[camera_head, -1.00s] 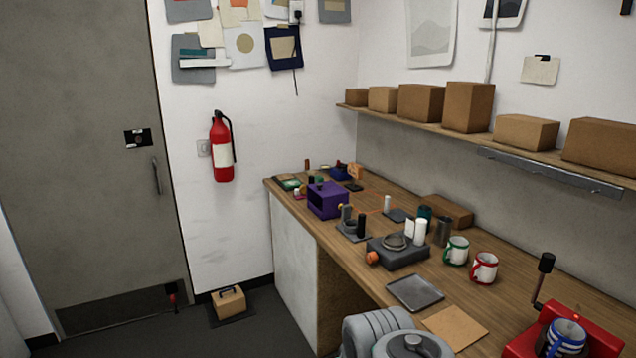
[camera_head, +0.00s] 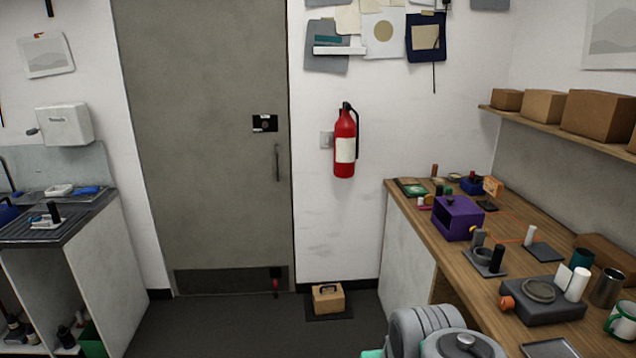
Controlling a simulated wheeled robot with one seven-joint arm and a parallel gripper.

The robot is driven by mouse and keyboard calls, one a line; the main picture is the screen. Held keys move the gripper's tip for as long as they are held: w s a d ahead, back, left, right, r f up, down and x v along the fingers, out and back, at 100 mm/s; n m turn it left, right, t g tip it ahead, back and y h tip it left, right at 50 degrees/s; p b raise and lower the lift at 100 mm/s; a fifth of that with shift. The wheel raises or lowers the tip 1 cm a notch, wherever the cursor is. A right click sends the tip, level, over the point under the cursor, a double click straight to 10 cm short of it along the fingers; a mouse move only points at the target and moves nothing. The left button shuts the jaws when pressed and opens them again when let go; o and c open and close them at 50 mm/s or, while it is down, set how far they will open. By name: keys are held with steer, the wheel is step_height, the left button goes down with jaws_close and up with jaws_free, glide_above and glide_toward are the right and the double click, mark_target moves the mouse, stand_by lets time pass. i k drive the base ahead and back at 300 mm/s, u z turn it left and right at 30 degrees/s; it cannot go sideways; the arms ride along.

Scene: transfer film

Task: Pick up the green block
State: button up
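I cannot make out a clear green block. A flat green item (camera_head: 411,187) lies at the far left corner of the wooden workbench (camera_head: 466,265). Some small dark green pieces (camera_head: 443,190) stand close to it, beside a purple box (camera_head: 457,218), too small to tell their shape. A dark green cylinder (camera_head: 582,259) stands farther right on the bench. My gripper is not in view; only grey rounded parts of my own arm show at the bottom edge.
A closed grey door (camera_head: 210,150) and a red fire extinguisher (camera_head: 344,145) are at the back. A cardboard box (camera_head: 328,299) sits on the floor mat. A sink unit (camera_head: 65,220) stands at left with a green bin (camera_head: 92,340) below. The floor between is clear.

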mark_target(448, 191)
steer(key=u, duration=0.35)
steer(key=i, duration=2.4)
steer(key=z, duration=0.5)
steer(key=i, duration=1.25)
steer(key=z, duration=1.5)
steer(key=i, duration=0.9)
steer(key=z, duration=0.6)
